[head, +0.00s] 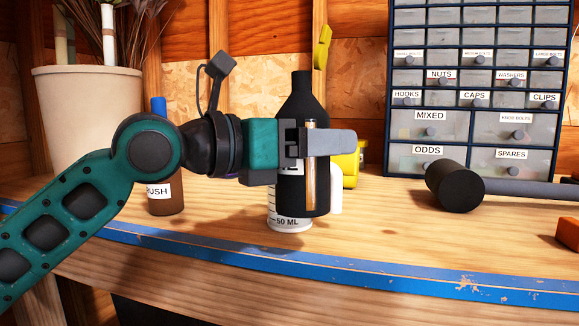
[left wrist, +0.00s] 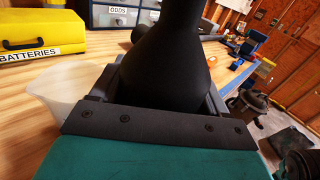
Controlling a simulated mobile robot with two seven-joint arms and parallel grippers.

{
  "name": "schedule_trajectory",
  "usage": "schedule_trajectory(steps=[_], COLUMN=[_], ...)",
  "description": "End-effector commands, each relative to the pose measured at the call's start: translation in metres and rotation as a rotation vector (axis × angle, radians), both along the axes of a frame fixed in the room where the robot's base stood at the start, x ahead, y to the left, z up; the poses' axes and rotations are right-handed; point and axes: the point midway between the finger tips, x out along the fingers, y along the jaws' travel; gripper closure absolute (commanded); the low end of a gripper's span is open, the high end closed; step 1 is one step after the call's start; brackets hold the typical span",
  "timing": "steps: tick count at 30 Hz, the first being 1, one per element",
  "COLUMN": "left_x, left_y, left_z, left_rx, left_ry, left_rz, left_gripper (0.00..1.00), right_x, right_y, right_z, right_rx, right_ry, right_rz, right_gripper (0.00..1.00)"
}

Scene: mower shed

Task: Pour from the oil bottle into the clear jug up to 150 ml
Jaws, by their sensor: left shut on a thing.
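The black oil bottle (head: 303,95) stands upright in my left gripper (head: 315,143), which is shut on its body. A narrow amber strip runs down the bottle's side. The bottle also fills the middle of the left wrist view (left wrist: 170,75). The clear jug (head: 290,224) stands on the bench behind the bottle in the head view, mostly hidden by bottle and gripper. Its base with a 50 ML mark and part of its right side show. In the left wrist view the jug (left wrist: 62,92) is left of the bottle, apart from it. Its contents cannot be told. My right gripper is not in view.
A yellow batteries box (left wrist: 45,30) is behind the jug. A black mallet (head: 455,187) lies right, before a drawer cabinet (head: 470,90). The bench has a blue front edge (head: 400,277).

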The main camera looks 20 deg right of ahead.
Motion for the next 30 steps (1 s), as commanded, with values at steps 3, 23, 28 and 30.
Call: schedule_trajectory(steps=[3,23,28,30], left_x=[-0.002,0.010,0.013,0.013], left_y=[-0.002,-0.001,-0.002,-0.002], left_z=[0.008,0.017,0.016,0.014], left_rx=[0.001,0.063,0.075,0.081], left_ry=[0.044,0.432,0.514,0.550], left_rz=[-0.007,-0.001,-0.001,-0.001], left_gripper=[0.70,0.70,0.70,0.70], right_x=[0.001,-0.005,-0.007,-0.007], right_y=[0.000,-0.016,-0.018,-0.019], right_z=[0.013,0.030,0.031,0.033], right_rx=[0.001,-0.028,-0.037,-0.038], right_ry=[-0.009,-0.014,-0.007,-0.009], right_rz=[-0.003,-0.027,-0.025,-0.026], right_gripper=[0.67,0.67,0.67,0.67])
